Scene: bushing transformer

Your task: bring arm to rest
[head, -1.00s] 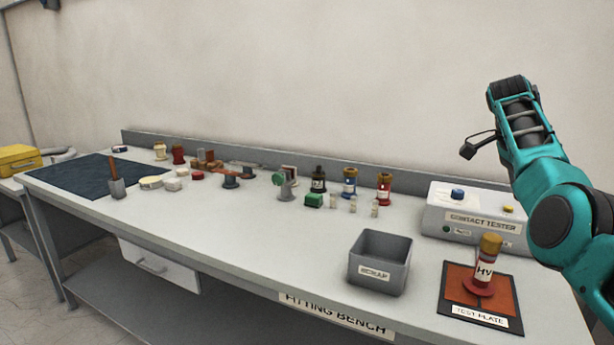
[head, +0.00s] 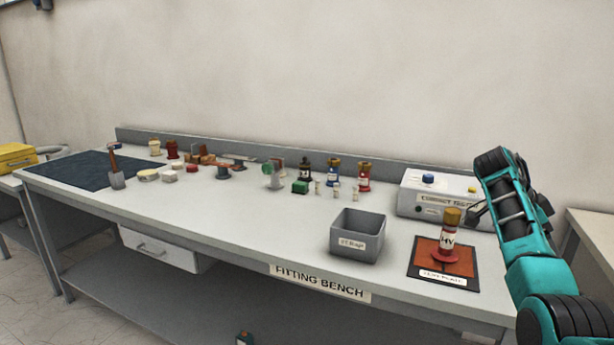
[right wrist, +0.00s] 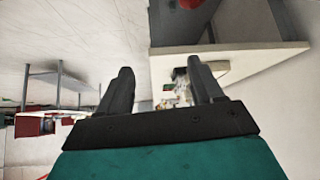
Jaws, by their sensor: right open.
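My right arm (head: 520,220), teal and black, stands at the right of the head view, beside the right end of the fitting bench. In the right wrist view my right gripper (right wrist: 163,85) has its two dark fingers spread, with a clear gap and nothing held. Behind the gap are small blurred objects and a pale surface, apart from the fingers. In the head view I cannot make out the fingertips. My left gripper is in neither view.
The fitting bench (head: 225,222) carries a contact tester (head: 408,197), a grey bin (head: 343,245), and a red-and-yellow HV bushing (head: 450,240) upright on the test plate (head: 470,257). Several small parts stand along its back. A dark mat (head: 70,172) lies at the left. Another table (head: 597,228) is at the far right.

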